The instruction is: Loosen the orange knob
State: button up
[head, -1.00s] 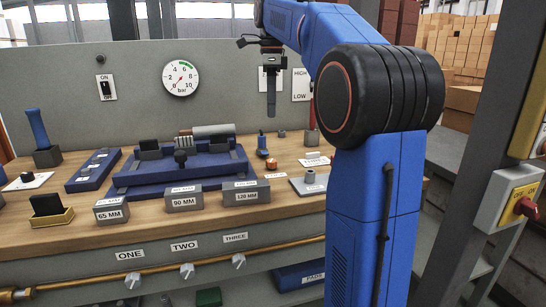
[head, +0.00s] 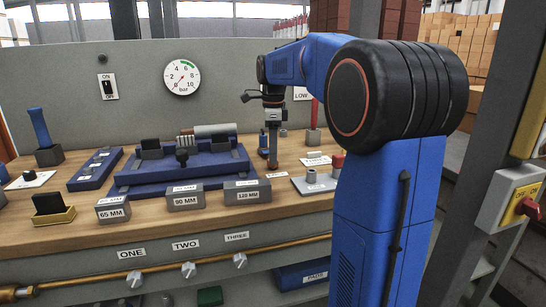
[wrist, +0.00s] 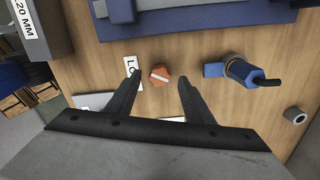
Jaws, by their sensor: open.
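The orange knob (wrist: 160,75) shows in the wrist view as a small faceted knob with a white line across its top, on the wooden bench. My gripper (wrist: 158,77) is open, with one finger on either side of the knob and a gap to each. I cannot tell how far the fingertips are above the bench. A white label (wrist: 132,73) beginning "LO" lies beside the knob, its end hidden by a finger.
A blue fixture (head: 185,170) stands left of my gripper, with a grey 120 MM block (head: 247,191) in front. A grey plate with a round post (head: 311,178) stands to the right.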

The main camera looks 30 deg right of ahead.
jog(key=shift+f, duration=0.95)
jog(key=c, duration=1.1)
jog(key=shift+o, duration=0.2)
